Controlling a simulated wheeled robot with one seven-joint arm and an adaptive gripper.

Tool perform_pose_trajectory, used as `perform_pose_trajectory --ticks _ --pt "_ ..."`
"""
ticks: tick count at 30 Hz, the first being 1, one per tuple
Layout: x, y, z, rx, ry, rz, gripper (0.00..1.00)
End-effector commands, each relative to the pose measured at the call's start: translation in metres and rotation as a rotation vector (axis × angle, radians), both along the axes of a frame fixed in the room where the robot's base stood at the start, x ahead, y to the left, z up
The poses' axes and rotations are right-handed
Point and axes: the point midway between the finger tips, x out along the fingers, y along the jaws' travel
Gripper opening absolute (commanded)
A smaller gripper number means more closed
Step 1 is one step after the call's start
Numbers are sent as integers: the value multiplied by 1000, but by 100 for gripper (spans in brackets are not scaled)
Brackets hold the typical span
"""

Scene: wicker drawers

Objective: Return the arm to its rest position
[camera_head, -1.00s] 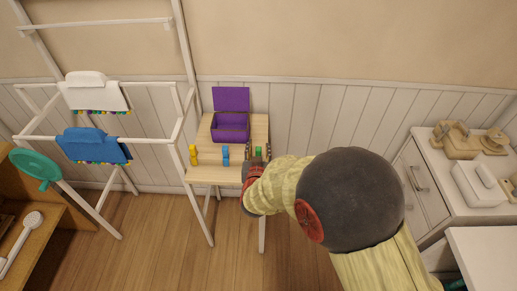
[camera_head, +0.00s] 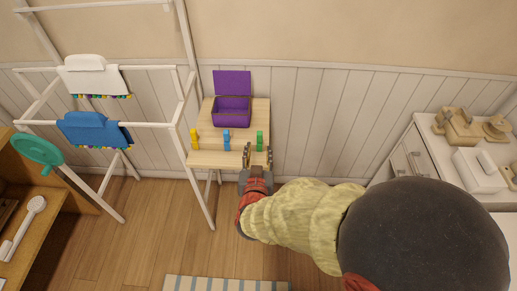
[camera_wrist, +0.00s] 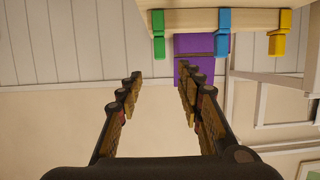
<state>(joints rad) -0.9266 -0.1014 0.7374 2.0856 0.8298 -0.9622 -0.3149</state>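My gripper (camera_head: 258,157) is at the front right edge of a small wooden table (camera_head: 215,159), below and in front of a green peg-like piece (camera_head: 260,140). Its fingers are spread apart with nothing between them, as the wrist view also shows (camera_wrist: 160,85). My arm, in a pale yellow sleeve, reaches in from the lower right. In the wrist view, which looks upside down, the green piece (camera_wrist: 158,33), a blue piece (camera_wrist: 221,33) and a yellow piece (camera_wrist: 279,33) hang at the table edge, clear of the fingers.
An open purple box (camera_head: 232,110) stands on the table. A white drying rack (camera_head: 150,125) with cloths is at left. A white drawer cabinet (camera_head: 400,165) stands at right. A striped rug (camera_head: 225,284) lies on open wooden floor in front.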

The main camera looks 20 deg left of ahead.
Motion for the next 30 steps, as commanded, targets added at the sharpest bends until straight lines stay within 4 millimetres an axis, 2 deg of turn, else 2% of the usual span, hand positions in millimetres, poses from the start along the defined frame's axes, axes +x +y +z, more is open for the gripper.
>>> perform_pose_trajectory --ticks 14,17,20,21,24,27,30 --pt "0 0 0 5 1 -1 37" --pt "-4 3 -11 13 48 10 37" --pt "-21 14 -39 8 162 60 37" --pt "-33 19 -56 -4 228 92 37" --pt "-70 31 -87 -34 401 187 37" --pt "-107 36 -93 -63 553 277 37" --pt "-134 24 -84 -94 683 331 37"
